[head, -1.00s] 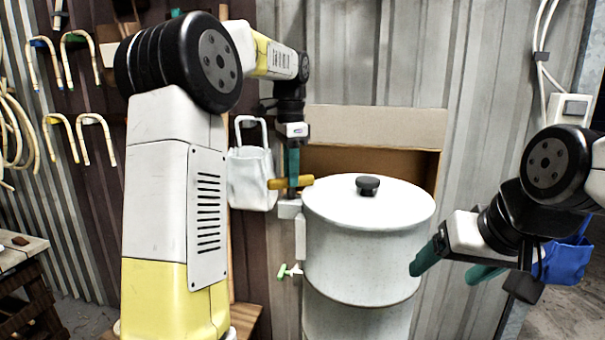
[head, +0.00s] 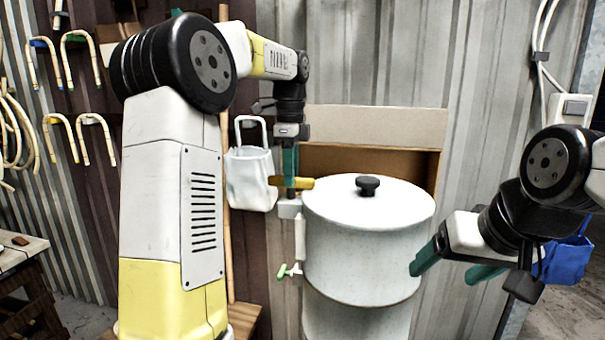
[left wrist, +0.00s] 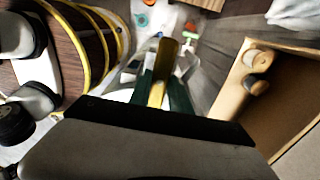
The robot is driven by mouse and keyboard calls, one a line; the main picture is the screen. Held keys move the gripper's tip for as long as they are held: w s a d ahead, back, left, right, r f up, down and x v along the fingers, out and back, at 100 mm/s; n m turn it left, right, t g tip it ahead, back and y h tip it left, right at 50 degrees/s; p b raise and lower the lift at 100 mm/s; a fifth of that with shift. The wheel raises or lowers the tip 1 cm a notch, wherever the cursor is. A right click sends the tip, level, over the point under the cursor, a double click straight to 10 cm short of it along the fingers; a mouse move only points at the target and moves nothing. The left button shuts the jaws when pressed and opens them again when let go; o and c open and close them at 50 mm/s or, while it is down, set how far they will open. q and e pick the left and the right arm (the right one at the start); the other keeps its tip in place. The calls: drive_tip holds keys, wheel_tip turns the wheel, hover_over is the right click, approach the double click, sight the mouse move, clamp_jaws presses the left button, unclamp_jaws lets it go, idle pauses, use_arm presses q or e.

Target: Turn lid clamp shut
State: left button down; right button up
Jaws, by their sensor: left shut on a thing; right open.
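The white lidded drum (head: 365,255) stands upright in the middle of the head view. Its round lid (head: 400,197) has a black knob (head: 368,185) and sits on top. The lid clamp has a brass-yellow handle (head: 304,184) at the lid's left edge, above a pale bracket (head: 288,209). My left gripper (head: 291,180) points down from above, its green fingers shut on this handle. In the left wrist view, the handle (left wrist: 166,58) lies between the green fingers (left wrist: 162,95). My right gripper (head: 455,267) is open and empty, right of the drum.
A cardboard box (head: 375,120) stands behind the drum. A small green-handled tap (head: 288,271) juts from the drum's left. A white bag (head: 251,175) hangs left of the clamp. A blue bag (head: 568,258) is beyond my right arm. Bent rattan pieces (head: 82,58) hang on the left wall.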

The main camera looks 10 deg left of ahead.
idle(0.3)
use_arm(q)
drive_tip(key=c, duration=1.2)
unclamp_jaws()
drive_tip(key=shift+r, duration=0.1)
wheel_tip(320, 180, up, 7)
drive_tip(key=shift+f, duration=0.1)
drive_tip(key=shift+r, duration=0.45)
